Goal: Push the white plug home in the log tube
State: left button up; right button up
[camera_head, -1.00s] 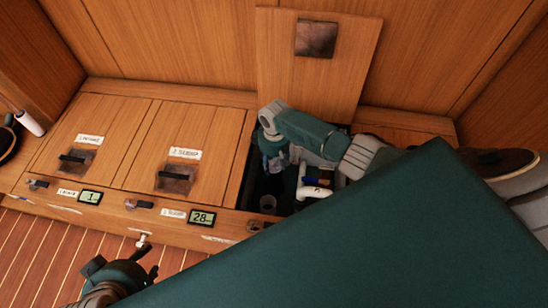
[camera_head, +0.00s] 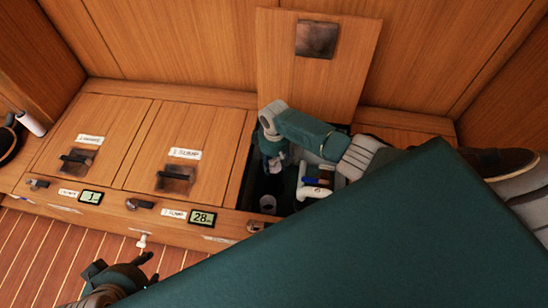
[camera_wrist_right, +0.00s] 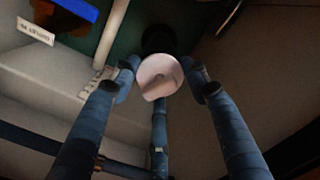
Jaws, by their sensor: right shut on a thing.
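The white plug (camera_wrist_right: 160,76) shows as a pale round cap in the right wrist view. My right gripper (camera_wrist_right: 162,80) is shut on it, one fingertip at each side. A dark round shape (camera_wrist_right: 158,39) lies just beyond the plug; I cannot tell whether it is the tube's mouth or how far in the plug sits. In the head view my right gripper (camera_head: 275,162) points down inside the open locker, and the plug cannot be made out there. My left gripper (camera_head: 125,271) is open and empty low at the left, over the floor.
Two shut lids (camera_head: 188,142) lie to the left. A large green panel (camera_head: 380,235) covers the lower right.

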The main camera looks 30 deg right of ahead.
jog(key=o, duration=1.7)
jog(key=shift+c, duration=0.2)
jog(key=shift+o, duration=0.5)
